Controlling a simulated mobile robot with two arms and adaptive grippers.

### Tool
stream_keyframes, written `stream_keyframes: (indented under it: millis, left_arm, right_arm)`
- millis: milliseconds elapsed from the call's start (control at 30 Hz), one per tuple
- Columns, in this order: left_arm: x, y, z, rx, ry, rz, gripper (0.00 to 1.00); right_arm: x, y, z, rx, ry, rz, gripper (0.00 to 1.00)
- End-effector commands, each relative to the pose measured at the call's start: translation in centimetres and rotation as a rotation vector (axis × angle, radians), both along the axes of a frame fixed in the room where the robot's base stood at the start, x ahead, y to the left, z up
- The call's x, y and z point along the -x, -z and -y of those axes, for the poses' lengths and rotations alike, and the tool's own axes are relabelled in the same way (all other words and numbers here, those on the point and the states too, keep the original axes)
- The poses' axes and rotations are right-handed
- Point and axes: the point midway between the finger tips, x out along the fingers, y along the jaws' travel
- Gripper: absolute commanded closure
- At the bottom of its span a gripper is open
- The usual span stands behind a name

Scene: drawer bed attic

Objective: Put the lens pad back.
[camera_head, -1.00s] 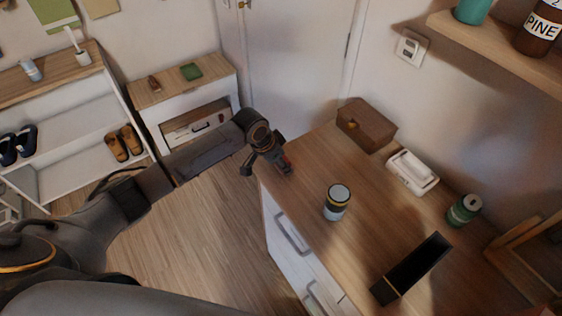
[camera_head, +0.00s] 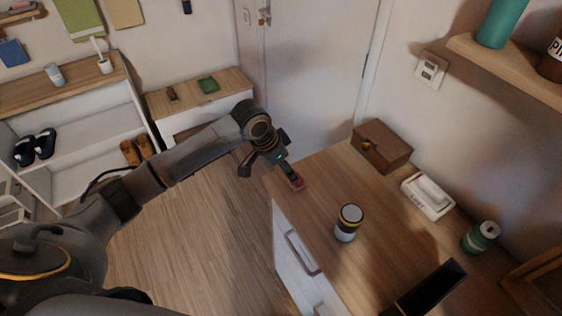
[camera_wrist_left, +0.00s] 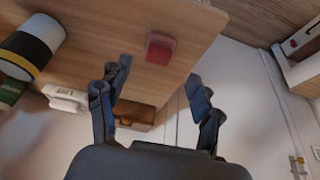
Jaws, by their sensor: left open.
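A small red block-like pad (camera_head: 297,183) lies on the wooden dresser top (camera_head: 325,180) near its left corner; it may be the lens pad. It also shows in the left wrist view (camera_wrist_left: 160,50), flat on the wood near the edge. My left gripper (camera_head: 268,172) is at that corner with its fingers spread. In the left wrist view the open fingers (camera_wrist_left: 158,70) have nothing between them, and the red pad appears just beyond their tips. One finger partly covers the pad in the head view. My right gripper is not in view.
A low cabinet (camera_head: 197,105) carries a green item (camera_head: 208,85). An open drawer with a red item shows in the wrist view (camera_wrist_left: 300,38).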

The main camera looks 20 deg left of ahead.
Motion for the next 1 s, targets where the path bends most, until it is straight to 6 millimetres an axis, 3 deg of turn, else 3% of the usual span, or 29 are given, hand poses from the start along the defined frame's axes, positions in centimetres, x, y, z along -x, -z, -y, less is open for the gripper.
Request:
stream_keyframes:
  millis: [233, 633, 767, 1000]
  left_arm:
    - [1.0, -3.2, -0.8, 0.0, 0.0, 0.001, 0.35]
    - [1.3, -3.7, -0.9, 0.0, 0.0, -0.001, 0.35]
    - [2.2, -2.6, 0.0, 0.006, 0.01, -0.006, 0.35]
    - [7.6, 1.8, 4.1, 0.04, 0.018, 0.0, 0.35]
  right_arm:
    - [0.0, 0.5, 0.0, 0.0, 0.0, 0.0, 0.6]
    - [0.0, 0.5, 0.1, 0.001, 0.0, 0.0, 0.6]
    - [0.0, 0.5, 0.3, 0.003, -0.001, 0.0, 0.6]
    - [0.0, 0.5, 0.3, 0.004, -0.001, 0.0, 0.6]
